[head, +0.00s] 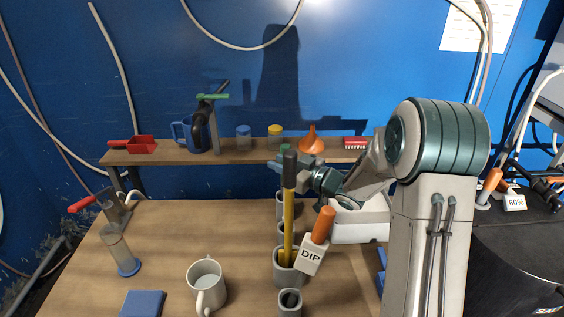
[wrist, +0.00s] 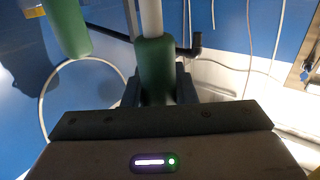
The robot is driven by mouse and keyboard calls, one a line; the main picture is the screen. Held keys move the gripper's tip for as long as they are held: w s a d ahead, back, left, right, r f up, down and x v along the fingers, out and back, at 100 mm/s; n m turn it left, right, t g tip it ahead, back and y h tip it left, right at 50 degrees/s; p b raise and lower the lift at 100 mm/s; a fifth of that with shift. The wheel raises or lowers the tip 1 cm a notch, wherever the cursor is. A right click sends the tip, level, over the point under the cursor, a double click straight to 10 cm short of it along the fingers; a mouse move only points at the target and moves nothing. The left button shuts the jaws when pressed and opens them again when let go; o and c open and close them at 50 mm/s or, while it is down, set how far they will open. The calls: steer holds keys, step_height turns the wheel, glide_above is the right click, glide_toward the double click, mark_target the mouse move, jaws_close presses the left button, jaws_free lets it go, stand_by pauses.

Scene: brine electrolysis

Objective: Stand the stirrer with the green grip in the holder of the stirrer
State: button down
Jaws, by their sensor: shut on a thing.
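The stirrer's green grip (wrist: 157,72) is between my gripper's fingers in the wrist view, with a pale rod running from it to the top edge. In the head view a bit of green (head: 284,148) shows at my gripper (head: 284,164), which is raised above the table's back part. My gripper is shut on the green grip. The stirrer's lower part is mostly hidden in the head view. Several grey cup-like holders stand in a row below; the rear one (head: 282,208) is nearly under my gripper. I cannot tell which is the stirrer's holder.
A tall yellow stick with a dark grip (head: 289,170) stands in front of my gripper. An orange-handled DIP tag (head: 311,255) leans beside it. A mug (head: 206,288) stands left. The shelf (head: 250,154) behind holds jars and an orange funnel (head: 312,141). The table's left middle is clear.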

step_height(320, 180, down, 10)
steer(key=b, duration=0.7)
steer(key=shift+r, duration=0.2)
stand_by(0.3)
steer(key=c, duration=1.1)
jaws_free()
steer(key=b+v, duration=0.2)
steer(key=v, duration=1.1)
steer(key=shift+s+d+b, duration=0.25)
steer(key=shift+d+b, duration=0.05)
steer(key=shift+d, duration=0.05)
